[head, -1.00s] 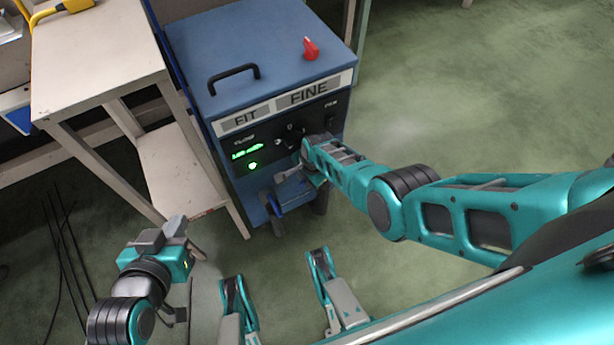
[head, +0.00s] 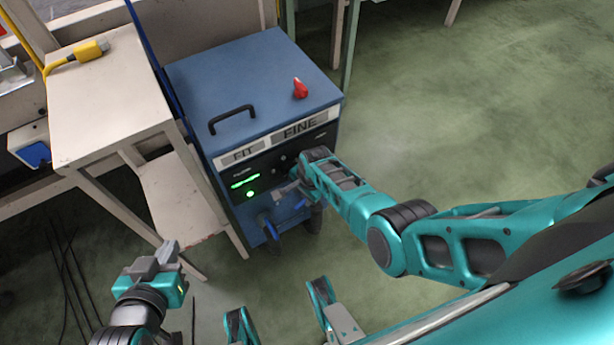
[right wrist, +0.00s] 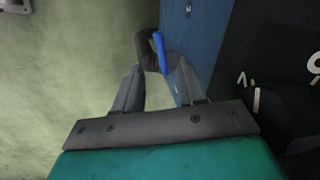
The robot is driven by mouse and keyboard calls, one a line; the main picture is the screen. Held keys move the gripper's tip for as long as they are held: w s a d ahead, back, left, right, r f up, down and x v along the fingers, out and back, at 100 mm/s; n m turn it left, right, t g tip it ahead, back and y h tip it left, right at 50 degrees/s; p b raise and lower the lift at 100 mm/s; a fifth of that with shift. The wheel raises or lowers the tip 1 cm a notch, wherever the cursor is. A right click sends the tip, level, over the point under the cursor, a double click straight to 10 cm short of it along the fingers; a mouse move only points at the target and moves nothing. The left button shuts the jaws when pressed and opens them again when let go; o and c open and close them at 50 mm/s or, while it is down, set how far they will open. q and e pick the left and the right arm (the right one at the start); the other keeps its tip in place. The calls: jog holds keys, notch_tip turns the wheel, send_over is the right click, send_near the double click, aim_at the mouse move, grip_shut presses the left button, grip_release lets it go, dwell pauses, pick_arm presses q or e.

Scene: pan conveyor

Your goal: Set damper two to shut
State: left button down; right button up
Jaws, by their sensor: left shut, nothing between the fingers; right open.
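A blue cabinet (head: 250,80) labelled "FIT" and "FINE" stands in the head view. Blue lever-like parts (head: 268,228) show low on its front. My right gripper (head: 287,190) is at the cabinet's lower front, partly hidden by my own wrist. In the right wrist view a blue lever (right wrist: 160,52) stands just beyond and between the open fingers (right wrist: 156,82), beside a dark rounded part. I cannot tell whether the fingers touch it. No damper number is readable. My left gripper (head: 160,258) is shut and empty, away from the cabinet at the lower left.
The cabinet's front has a green lit display (head: 245,181). A red knob (head: 300,88) and black handle (head: 231,119) are on its top. A beige table (head: 115,110) with a yellow-cabled connector (head: 90,50) stands to the left. Green floor (head: 440,130) at right is clear.

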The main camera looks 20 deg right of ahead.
jog(key=r+p, duration=0.1)
jog(key=r, duration=0.1)
jog(key=s+r+p, duration=0.1)
jog(key=r+p, duration=0.1)
jog(key=r, duration=0.1)
jog(key=shift+d+r, duration=0.15)
jog(key=shift+r, duration=0.05)
